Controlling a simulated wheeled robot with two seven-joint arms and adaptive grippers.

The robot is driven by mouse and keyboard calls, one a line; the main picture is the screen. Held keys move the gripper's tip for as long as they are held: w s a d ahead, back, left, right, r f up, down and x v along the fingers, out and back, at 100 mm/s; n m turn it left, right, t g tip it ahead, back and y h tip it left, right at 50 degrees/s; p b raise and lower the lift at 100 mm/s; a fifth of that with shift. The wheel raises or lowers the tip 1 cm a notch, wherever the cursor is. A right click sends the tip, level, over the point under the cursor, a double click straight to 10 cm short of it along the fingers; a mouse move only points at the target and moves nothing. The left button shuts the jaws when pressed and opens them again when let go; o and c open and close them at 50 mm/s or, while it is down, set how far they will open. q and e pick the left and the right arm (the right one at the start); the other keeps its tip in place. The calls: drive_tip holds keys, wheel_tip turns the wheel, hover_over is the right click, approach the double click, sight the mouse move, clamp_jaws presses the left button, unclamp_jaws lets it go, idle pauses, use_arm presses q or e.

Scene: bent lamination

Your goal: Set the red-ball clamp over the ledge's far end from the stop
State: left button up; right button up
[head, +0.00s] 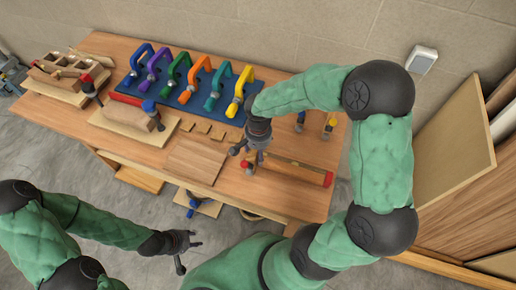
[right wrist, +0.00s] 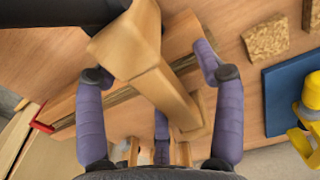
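My right gripper (head: 252,158) hangs low over the right part of the workbench (head: 225,140). In the right wrist view its purple-padded fingers (right wrist: 160,85) are spread wide. A pale wooden piece (right wrist: 165,90) lies between them; I cannot tell whether they touch it. A dark clamp with a red spot (head: 88,79) stands at a board on the bench's left; it is too small to confirm as the red-ball clamp. A wooden block (head: 130,117) with a blue-headed clamp (head: 149,106) sits on a nearer board. Ledge and stop are not clearly distinguishable. My left gripper (head: 183,250) is open and empty off the bench's front.
A blue rack (head: 185,98) holds several coloured clamps at the back, with a yellow one (head: 240,90) at its right end. A red-ended wooden bar (head: 300,171) lies at the front right. Small yellow-marked tools (head: 329,127) stand behind it. A flat board (head: 195,160) lies front centre.

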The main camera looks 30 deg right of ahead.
drive_tip(key=shift+s+a, duration=0.15)
drive_tip(key=shift+s, duration=0.05)
drive_tip(key=shift+r, duration=0.1)
drive_tip(key=shift+r, duration=0.25)
wheel_tip(320, 180, up, 12)
drive_tip(key=shift+w+f, duration=0.1)
drive_tip(key=shift+f, duration=0.05)
idle(0.5)
drive_tip(key=shift+r+p, duration=2.4)
drive_tip(key=shift+r, duration=0.55)
drive_tip(key=shift+r, duration=0.1)
wheel_tip(320, 180, up, 5)
drive_tip(key=p, duration=0.4)
